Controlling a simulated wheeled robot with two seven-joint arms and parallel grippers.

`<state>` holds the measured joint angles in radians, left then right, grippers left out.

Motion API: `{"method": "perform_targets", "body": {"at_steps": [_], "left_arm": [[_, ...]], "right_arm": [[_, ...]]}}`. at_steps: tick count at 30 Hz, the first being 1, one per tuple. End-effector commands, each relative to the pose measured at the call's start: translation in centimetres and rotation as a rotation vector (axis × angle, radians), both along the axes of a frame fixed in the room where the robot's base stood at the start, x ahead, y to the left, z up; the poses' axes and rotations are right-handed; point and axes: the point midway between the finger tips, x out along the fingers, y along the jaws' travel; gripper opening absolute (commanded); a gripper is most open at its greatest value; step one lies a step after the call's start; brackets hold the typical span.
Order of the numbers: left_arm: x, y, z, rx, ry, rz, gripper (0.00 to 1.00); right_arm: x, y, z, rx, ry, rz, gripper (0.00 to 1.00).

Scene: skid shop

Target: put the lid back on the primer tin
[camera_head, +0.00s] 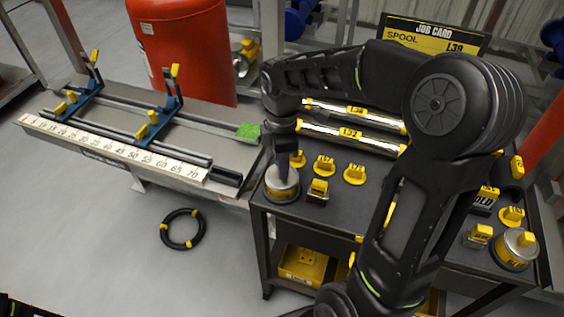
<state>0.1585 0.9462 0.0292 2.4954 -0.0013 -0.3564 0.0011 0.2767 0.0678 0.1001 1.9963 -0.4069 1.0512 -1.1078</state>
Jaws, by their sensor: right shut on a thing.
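A round grey tin (282,192) stands upright at the left front corner of the dark cart top. My right gripper (283,172) points down over it, shut, with its fingertips at the tin's grey top. The held part is mostly hidden by the fingers; it appears to be the lid, and I cannot tell whether it is seated on the rim or just above it. A second tin (514,251) with a yellow knob on top stands at the cart's right end; I cannot read its label. My left gripper is not in view.
Several yellow-tagged fittings (354,174) and a small dark block (318,193) stand close right of the tin. Labelled tubes (352,133) lie behind. My right arm covers the cart's middle. A ruled bench (110,150) stands left; a black ring (182,229) lies on the floor.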

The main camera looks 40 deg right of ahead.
Motion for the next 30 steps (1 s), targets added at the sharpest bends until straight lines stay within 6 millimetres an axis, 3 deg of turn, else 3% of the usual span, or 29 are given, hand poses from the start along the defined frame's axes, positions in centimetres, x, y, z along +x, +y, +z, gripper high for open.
{"method": "perform_targets", "body": {"at_steps": [12,13,22,27,30], "left_arm": [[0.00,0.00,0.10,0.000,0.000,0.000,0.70],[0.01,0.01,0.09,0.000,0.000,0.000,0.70],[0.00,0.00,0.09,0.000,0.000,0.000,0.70],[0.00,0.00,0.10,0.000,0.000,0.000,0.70],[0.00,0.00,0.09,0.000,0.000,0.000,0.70]], "right_arm": [[0.00,0.01,-0.03,0.000,0.000,0.000,0.00],[0.00,0.01,-0.02,0.000,0.000,0.000,0.21],[0.00,0.00,-0.02,0.000,0.000,0.000,0.45],[0.00,0.00,-0.02,0.000,0.000,0.000,0.45],[0.00,0.00,-0.03,0.000,0.000,0.000,0.53]]}}
